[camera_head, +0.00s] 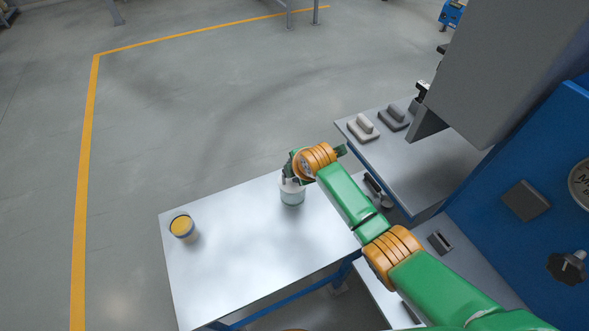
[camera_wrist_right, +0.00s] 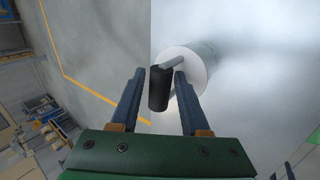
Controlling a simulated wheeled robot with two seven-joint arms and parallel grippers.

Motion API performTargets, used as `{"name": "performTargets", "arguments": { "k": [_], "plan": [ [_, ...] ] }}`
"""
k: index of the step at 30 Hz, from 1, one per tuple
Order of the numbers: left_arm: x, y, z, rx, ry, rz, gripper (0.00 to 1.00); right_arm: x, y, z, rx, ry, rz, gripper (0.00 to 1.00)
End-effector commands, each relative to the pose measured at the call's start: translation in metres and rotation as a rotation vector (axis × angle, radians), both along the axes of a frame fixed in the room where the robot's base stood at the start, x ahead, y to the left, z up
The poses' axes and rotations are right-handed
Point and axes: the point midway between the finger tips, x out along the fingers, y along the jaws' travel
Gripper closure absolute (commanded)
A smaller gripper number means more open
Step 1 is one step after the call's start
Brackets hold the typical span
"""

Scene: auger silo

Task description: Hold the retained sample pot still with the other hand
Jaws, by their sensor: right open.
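A white pot (camera_head: 292,194) with a greenish band stands upright on the steel table near its back edge. In the right wrist view its pale round top (camera_wrist_right: 190,62) lies just beyond the fingertips. My right gripper (camera_head: 290,176) is at the pot's top, pointing down at it. In the wrist view the gripper (camera_wrist_right: 159,74) is open, with a dark cylindrical piece (camera_wrist_right: 159,92) and a grey bar between its fingers. I cannot tell whether the fingers touch it. A second pot (camera_head: 182,226) with a yellow-orange top stands at the table's left. My left gripper is not in view.
The steel table (camera_head: 240,265) is clear between the pots. A second grey bench (camera_head: 430,165) at the right carries a pale block (camera_head: 363,127) and a dark block (camera_head: 394,117) with handles. A large grey housing (camera_head: 500,70) and blue machine panel (camera_head: 530,240) stand at the right.

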Motion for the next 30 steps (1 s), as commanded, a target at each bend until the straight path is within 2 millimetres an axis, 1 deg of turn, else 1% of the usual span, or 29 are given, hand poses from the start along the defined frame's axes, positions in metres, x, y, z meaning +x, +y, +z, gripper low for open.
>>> {"name": "performTargets", "arguments": {
  "k": [1, 2, 3, 5, 6, 8, 9, 11, 12, 20, 22, 26, 30],
  "plan": [
    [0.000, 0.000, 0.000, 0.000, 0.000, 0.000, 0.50, 0.000, 0.000, 0.000, 0.000, 0.000, 0.000, 0.60],
    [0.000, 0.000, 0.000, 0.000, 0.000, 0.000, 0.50, 0.000, 0.000, 0.000, 0.000, 0.000, 0.000, 0.68],
    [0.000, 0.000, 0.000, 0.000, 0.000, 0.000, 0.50, 0.000, 0.000, 0.000, 0.000, 0.000, 0.000, 0.79],
    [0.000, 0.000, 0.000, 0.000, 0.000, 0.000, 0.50, 0.000, 0.000, 0.000, 0.000, 0.000, 0.000, 0.95],
    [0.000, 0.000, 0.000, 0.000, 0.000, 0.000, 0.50, 0.000, 0.000, 0.000, 0.000, 0.001, 0.000, 1.00],
    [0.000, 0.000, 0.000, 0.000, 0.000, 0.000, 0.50, 0.000, 0.000, 0.000, 0.000, 0.001, 0.000, 1.00],
    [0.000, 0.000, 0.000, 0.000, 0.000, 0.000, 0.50, 0.000, 0.000, 0.000, 0.000, 0.001, 0.000, 0.62],
    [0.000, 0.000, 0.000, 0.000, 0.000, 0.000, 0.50, 0.000, 0.000, 0.000, 0.000, 0.001, 0.000, 0.46],
    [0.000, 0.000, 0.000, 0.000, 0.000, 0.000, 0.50, 0.000, 0.000, 0.000, 0.000, 0.001, 0.000, 0.35],
    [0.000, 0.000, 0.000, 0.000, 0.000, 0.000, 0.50, 0.000, 0.000, 0.000, 0.000, 0.001, 0.000, 0.35],
    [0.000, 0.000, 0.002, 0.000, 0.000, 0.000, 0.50, -0.001, 0.000, 0.003, 0.000, -0.001, 0.000, 0.35],
    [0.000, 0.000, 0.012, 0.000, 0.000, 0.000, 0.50, -0.009, -0.003, 0.018, 0.001, -0.001, -0.001, 0.35],
    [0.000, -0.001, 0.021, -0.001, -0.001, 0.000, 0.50, -0.021, -0.008, 0.038, 0.001, -0.002, 0.000, 0.35]
  ]
}}
